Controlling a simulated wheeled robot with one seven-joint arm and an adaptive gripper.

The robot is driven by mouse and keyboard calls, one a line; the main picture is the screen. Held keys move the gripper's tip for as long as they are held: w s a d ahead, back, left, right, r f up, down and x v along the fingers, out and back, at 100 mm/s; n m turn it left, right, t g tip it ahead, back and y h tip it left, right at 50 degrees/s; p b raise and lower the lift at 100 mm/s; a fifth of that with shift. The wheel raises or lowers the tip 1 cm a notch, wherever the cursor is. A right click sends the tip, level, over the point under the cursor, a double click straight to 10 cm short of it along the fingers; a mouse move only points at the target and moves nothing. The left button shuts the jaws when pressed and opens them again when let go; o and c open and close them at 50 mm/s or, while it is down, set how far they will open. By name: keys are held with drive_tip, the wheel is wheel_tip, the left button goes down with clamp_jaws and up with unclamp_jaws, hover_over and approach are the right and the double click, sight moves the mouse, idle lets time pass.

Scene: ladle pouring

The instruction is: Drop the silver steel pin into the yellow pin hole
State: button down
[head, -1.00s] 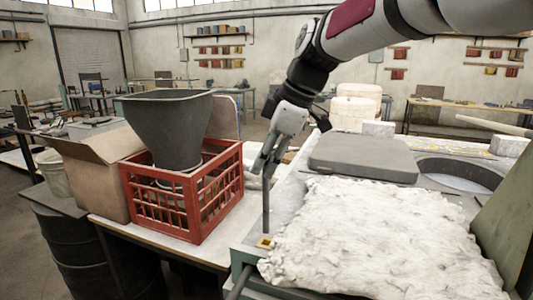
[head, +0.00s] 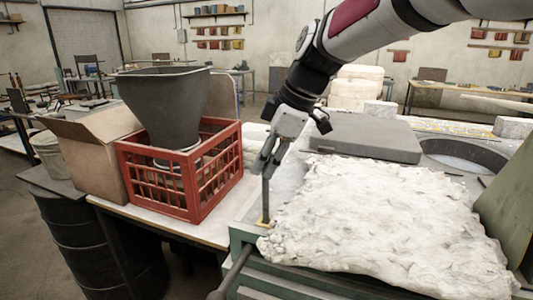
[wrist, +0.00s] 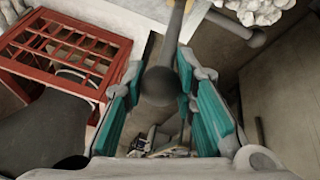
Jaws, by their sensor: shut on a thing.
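The silver steel pin (head: 265,202) is a thin, dark grey rod standing nearly upright in the head view. My gripper (head: 264,167) is shut on its upper part. In the wrist view, the pin's round head (wrist: 160,86) shows between the teal pads of my gripper (wrist: 160,112), with its shaft running away towards the top. The yellow pin hole (head: 263,223) is a small yellow-rimmed fitting at the corner of the green-edged table. The pin's lower end meets the yellow rim in the head view. I cannot tell how deep it sits inside.
A red crate (head: 188,199) holding a dark funnel (head: 168,100) stands left of the pin. A lumpy white sheet (head: 375,215) lies close on the right. A grey slab (head: 365,139) lies behind it. A knobbed bar (head: 232,272) sticks out at the front.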

sight(266, 188)
drive_tip(key=shift+f+b, duration=2.25)
drive_tip(key=shift+f, duration=1.3)
drive_tip(key=c, duration=1.2)
unclamp_jaws()
drive_tip(key=shift+f, duration=0.1)
drive_tip(key=v, duration=1.2)
drive_tip(key=shift+s, duration=0.1)
